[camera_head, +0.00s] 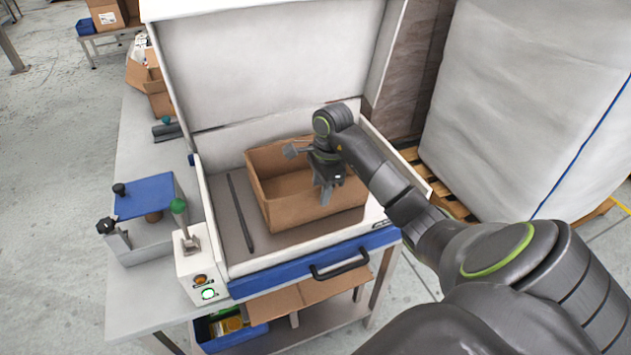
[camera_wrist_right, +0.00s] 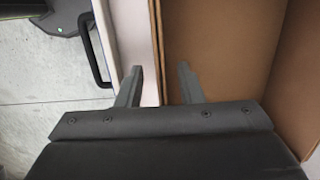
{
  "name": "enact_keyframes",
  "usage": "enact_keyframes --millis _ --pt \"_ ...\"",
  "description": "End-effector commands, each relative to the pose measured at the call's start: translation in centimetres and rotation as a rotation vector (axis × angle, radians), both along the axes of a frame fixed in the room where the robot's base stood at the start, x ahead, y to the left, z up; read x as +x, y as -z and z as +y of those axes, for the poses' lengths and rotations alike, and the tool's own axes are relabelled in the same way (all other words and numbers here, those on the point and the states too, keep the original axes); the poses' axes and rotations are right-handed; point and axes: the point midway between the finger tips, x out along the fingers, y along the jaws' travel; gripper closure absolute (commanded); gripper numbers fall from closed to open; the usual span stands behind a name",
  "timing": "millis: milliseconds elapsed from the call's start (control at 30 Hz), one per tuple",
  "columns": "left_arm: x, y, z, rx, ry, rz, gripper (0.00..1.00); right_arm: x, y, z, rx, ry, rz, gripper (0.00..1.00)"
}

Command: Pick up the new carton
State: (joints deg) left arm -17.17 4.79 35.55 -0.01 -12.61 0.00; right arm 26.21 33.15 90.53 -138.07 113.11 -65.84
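An open-topped brown carton (camera_head: 290,212) stands in the tray of a white machine with its lid raised. It looks empty in the parts I can see. My right gripper (camera_head: 326,192) is over the carton's near right part. In the right wrist view, the carton (camera_wrist_right: 220,50) is on the right, and its wall edge runs between the two fingers of the right gripper (camera_wrist_right: 160,78). The fingers are apart, one on each side of that wall; neither is seen pressed on it. The right arm hides part of the carton's far right side. My left gripper shows in neither view.
A black bar (camera_head: 240,212) lies left of the carton. The machine's blue front (camera_head: 285,271) has a black handle (camera_head: 340,264). A control box (camera_head: 199,266) and blue-topped device (camera_head: 144,197) stand left. A wrapped pallet load (camera_head: 520,110) stands right.

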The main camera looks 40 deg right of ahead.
Motion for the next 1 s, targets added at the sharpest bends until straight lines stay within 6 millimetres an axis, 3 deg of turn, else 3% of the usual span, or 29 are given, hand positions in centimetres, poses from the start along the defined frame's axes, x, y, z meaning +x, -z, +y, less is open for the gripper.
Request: enact_keyframes --millis 100,400,667,1000 --pt "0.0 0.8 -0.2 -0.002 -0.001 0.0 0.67 0.0 1.8 1.1 0.002 -0.006 0.001 0.66" --pt "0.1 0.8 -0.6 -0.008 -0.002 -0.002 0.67 0.0 2.1 1.4 -0.001 -0.008 -0.001 0.66" --pt "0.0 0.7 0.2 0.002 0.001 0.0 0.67 0.0 2.1 1.3 -0.001 -0.008 -0.001 0.99" --pt "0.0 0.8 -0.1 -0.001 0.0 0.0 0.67 0.0 2.1 1.3 -0.002 -0.007 0.0 1.0"
